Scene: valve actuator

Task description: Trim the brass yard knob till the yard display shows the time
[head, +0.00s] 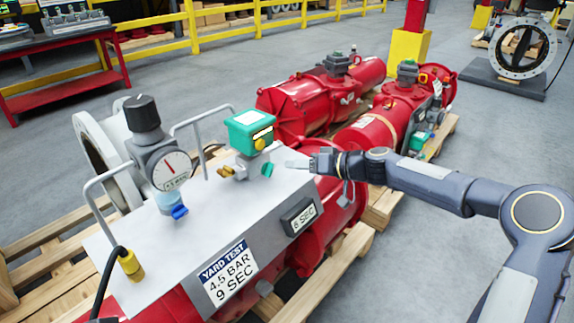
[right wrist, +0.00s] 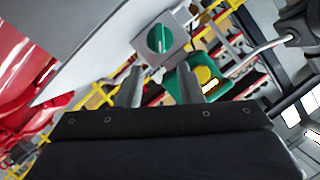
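The yard display (head: 299,216) is a dark box on the front of the pale panel and reads "6 SEC". A sign (head: 228,273) beside it reads "YARD TEST 4.5 BAR 9 SEC". A brass-coloured fitting (head: 231,172) sits left on a grey block below a green box (head: 249,131); I cannot tell whether it is the brass yard knob. The block's right side has a green knob (head: 267,169). My right gripper (head: 293,163) is just right of this knob. In the right wrist view its fingers (right wrist: 159,88) are apart and empty, with the green knob (right wrist: 160,40) beyond them. My left gripper is not in view.
A gauge (head: 171,168) with a black-topped regulator (head: 143,113) stands left on the panel, near metal hoop handles (head: 187,127). A yellow cable connector (head: 131,264) is at front left. Red actuators (head: 315,100) on pallets lie behind; grey floor is open at right.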

